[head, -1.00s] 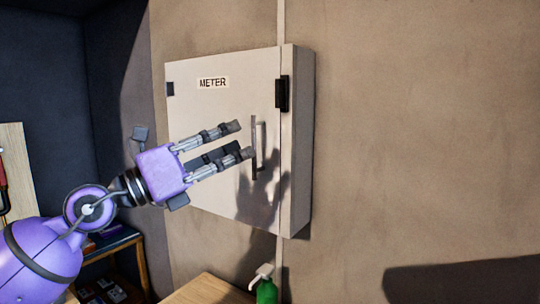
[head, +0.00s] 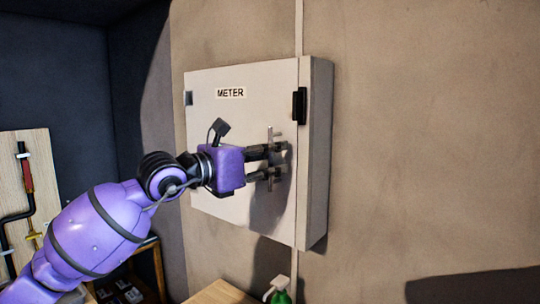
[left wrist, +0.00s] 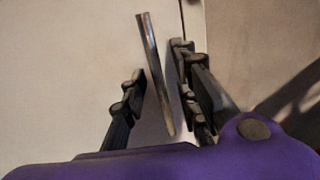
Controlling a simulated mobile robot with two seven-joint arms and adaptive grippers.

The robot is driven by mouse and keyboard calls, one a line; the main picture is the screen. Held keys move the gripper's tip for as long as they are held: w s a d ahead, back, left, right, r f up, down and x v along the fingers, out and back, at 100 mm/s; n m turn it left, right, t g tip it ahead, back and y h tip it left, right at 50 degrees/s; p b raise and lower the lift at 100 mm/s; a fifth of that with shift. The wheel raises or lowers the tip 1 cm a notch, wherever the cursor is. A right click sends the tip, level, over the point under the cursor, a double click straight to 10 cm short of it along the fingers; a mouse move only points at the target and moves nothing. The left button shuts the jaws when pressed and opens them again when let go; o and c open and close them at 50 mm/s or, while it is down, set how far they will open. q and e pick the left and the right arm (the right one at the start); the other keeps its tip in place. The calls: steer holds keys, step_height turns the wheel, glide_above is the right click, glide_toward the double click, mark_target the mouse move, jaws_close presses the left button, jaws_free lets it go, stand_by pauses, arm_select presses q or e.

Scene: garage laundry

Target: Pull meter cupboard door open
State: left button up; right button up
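The meter cupboard door (head: 210,125) is a pale flat panel with a METER label, on a box fixed to the wall. It looks shut. Its upright metal bar handle (head: 270,136) is near the right side and partly hidden by my fingers. My left gripper (head: 279,163) is at the handle, with its fingers pointing at the door. In the left wrist view the handle (left wrist: 155,75) stands slightly tilted between the two open fingers, with a gap visible on both sides. The door's surface (left wrist: 70,70) fills the left of that view. My right gripper is not in view.
A black latch or hinge piece (head: 299,104) sits on the cupboard's right edge. Below are a wooden surface (head: 222,293) and a green pump bottle (head: 280,296). A board with pipes (head: 35,190) stands at the left. The wall right of the cupboard is bare.

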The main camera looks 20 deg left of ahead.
arm_select(q)
steer(key=shift+w, duration=0.1)
steer(key=shift+c, duration=0.5)
jaws_close()
